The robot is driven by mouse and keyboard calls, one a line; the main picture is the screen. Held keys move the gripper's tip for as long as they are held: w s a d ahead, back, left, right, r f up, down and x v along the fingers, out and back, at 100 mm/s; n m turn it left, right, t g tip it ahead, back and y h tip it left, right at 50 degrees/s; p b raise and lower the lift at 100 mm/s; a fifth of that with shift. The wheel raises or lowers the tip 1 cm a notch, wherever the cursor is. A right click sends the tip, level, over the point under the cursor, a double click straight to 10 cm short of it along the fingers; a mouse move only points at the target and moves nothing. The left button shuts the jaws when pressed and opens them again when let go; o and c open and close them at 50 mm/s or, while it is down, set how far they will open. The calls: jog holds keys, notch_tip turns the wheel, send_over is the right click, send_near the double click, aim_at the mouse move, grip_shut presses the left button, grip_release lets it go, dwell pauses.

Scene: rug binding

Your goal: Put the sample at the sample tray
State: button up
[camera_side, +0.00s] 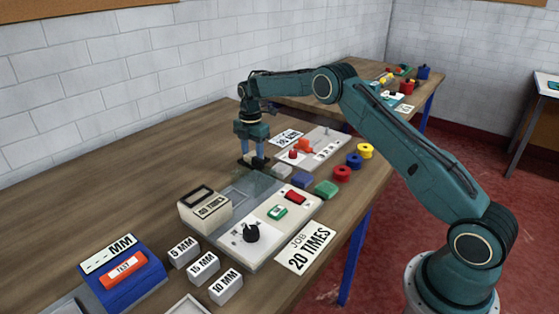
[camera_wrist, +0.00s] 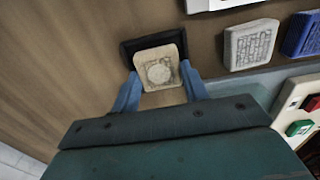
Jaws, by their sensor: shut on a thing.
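The sample is a beige square piece with a pale round mark (camera_wrist: 160,68), held between my gripper's blue fingers in the wrist view. My gripper (camera_side: 251,158) is shut on it and points down in the side view. A small black square tray (camera_wrist: 127,47), apparently the sample tray, lies under and just beyond the sample in the wrist view. The sample overlaps most of it. I cannot tell whether the sample touches the tray. In the side view the tray is a dark patch under the fingertips, mostly hidden.
A grey block (camera_wrist: 250,45) and a blue block (camera_wrist: 302,36) lie right of the tray. A green block (camera_side: 326,189), a machine with a black knob (camera_side: 251,233) and several coloured spools (camera_side: 354,160) stand nearby. Bare wood (camera_side: 150,185) lies to the left.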

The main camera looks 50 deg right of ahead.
aim_at(253, 155)
jog(key=shift+f, duration=0.45)
jog(key=shift+s+f, duration=0.1)
jog(key=shift+f, duration=0.25)
jog(key=o, duration=1)
jog(key=shift+c, duration=0.2)
jog(key=shift+s, duration=0.1)
notch_tip(253, 155, up, 14)
jog(key=shift+w+f, duration=0.15)
jog(key=shift+w, duration=0.05)
